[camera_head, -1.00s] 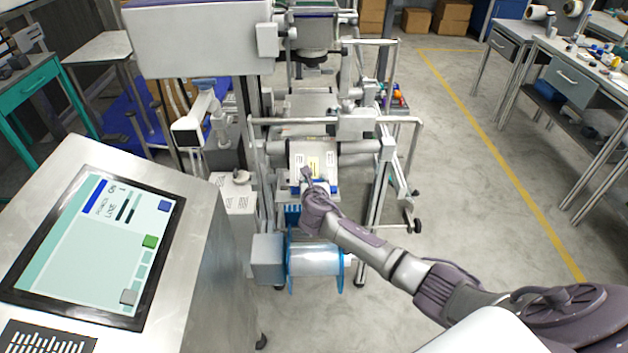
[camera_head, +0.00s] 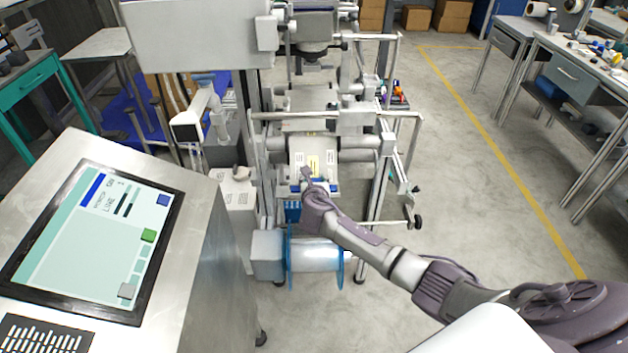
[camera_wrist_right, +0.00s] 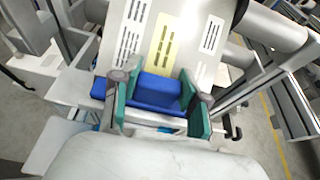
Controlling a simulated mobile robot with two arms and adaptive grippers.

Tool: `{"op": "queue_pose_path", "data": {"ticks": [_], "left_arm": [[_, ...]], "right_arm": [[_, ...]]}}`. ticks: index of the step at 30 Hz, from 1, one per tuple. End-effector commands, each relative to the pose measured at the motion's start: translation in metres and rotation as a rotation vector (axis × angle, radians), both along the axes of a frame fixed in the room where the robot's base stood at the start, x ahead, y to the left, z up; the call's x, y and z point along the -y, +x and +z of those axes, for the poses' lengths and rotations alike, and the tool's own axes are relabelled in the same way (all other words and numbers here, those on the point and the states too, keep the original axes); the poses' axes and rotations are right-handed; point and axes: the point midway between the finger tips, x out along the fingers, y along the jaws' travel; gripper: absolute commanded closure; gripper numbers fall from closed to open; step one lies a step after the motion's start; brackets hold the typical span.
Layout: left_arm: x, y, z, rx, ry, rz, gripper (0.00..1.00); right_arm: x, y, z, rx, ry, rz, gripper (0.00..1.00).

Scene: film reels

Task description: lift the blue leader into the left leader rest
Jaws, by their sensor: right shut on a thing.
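The blue leader (camera_wrist_right: 158,92) shows in the right wrist view as a blue block with a wider blue bar under it. It lies at the lower edge of a pale sloping plate (camera_wrist_right: 185,30) with printed labels. My right gripper (camera_wrist_right: 160,86) has its green-padded fingers on either side of the block and is shut on it. In the head view my right gripper (camera_head: 306,182) is at the plate's lower edge, partly covering the blue leader (camera_head: 327,186). I cannot pick out the left leader rest for certain. My left gripper is not in view.
A blue-flanged reel (camera_head: 315,257) hangs below the plate. A console with a screen (camera_head: 95,240) stands at the left. A metal rail frame (camera_head: 405,116) surrounds the machine. Open floor (camera_head: 470,190) lies to the right, before a workbench (camera_head: 585,90).

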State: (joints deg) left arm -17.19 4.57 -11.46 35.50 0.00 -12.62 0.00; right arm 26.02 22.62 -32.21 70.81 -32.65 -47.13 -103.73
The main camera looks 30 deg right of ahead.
Motion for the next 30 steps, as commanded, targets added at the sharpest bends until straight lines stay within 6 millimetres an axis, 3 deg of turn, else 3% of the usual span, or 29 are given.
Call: {"op": "queue_pose_path", "data": {"ticks": [6,7,12,23,30], "left_arm": [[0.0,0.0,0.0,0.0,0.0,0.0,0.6],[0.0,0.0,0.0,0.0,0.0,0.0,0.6],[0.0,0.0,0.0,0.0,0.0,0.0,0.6],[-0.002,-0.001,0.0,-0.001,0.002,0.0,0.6],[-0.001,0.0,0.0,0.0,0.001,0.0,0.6]], "right_arm": [[-0.001,-0.002,-0.004,-0.007,0.002,0.0,0.96],[-0.001,-0.002,-0.004,-0.008,0.002,-0.001,0.51],[-0.001,-0.001,-0.004,-0.006,0.002,0.0,0.27],[-0.002,-0.004,-0.001,-0.003,0.002,0.001,0.27],[-0.016,-0.034,0.012,-0.004,0.002,0.003,0.27]]}}
